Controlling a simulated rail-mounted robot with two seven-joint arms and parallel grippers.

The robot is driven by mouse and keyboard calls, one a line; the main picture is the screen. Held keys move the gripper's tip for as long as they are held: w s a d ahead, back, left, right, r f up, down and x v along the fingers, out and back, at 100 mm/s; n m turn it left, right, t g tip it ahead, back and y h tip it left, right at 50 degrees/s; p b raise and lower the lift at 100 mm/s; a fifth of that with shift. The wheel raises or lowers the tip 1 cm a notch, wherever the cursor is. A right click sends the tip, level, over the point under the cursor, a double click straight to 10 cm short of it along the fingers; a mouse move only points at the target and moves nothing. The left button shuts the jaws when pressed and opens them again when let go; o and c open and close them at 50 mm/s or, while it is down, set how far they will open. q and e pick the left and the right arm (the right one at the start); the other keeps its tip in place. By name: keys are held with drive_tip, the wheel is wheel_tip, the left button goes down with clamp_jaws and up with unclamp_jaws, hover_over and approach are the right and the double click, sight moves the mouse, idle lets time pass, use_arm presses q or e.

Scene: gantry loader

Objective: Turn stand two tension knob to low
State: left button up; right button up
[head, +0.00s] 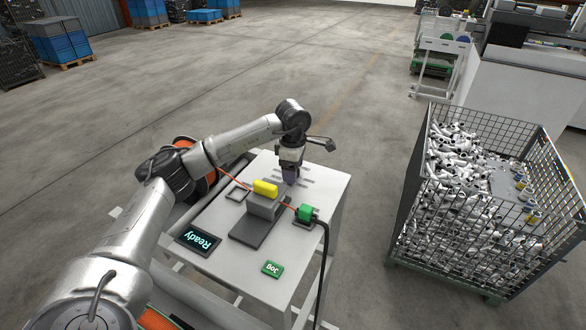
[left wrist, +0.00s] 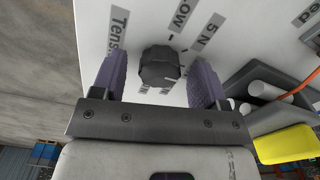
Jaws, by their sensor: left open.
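The dark, faceted tension knob (left wrist: 160,64) sits on a white panel in the left wrist view. Printed labels around it read "Tens", "OW" and "5 N", partly cut off or covered. My left gripper (left wrist: 157,82) is open, with one purple finger on each side of the knob and a small gap on both sides. In the head view my left gripper (head: 290,178) points down at the far part of the white stand top (head: 215,255), and the knob is hidden behind it. I cannot tell which mark the knob points to. My right gripper is not in view.
A yellow block (head: 265,188) on a grey block stands close to the gripper, with an orange cable running to a green connector (head: 305,212). A "Ready" screen (head: 198,241) and green card (head: 272,268) lie nearer. A wire-mesh bin (head: 408,215) of metal parts stands right.

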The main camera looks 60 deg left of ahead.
use_arm(q)
drive_tip(key=shift+f, duration=0.1)
drive_tip(key=c, duration=0.9)
drive_tip(key=n+p, duration=0.1)
drive_tip(key=n, duration=0.1)
drive_tip(key=shift+n+p, duration=0.4)
drive_tip(key=n+p, duration=0.2)
drive_tip(key=n, duration=0.3)
drive_tip(key=shift+n, duration=0.3)
drive_tip(key=n+p, duration=0.1)
drive_tip(key=n, duration=0.4)
drive_tip(key=shift+p, duration=0.3)
drive_tip(key=shift+n+p, duration=0.45)
drive_tip(key=shift+n, duration=1.75)
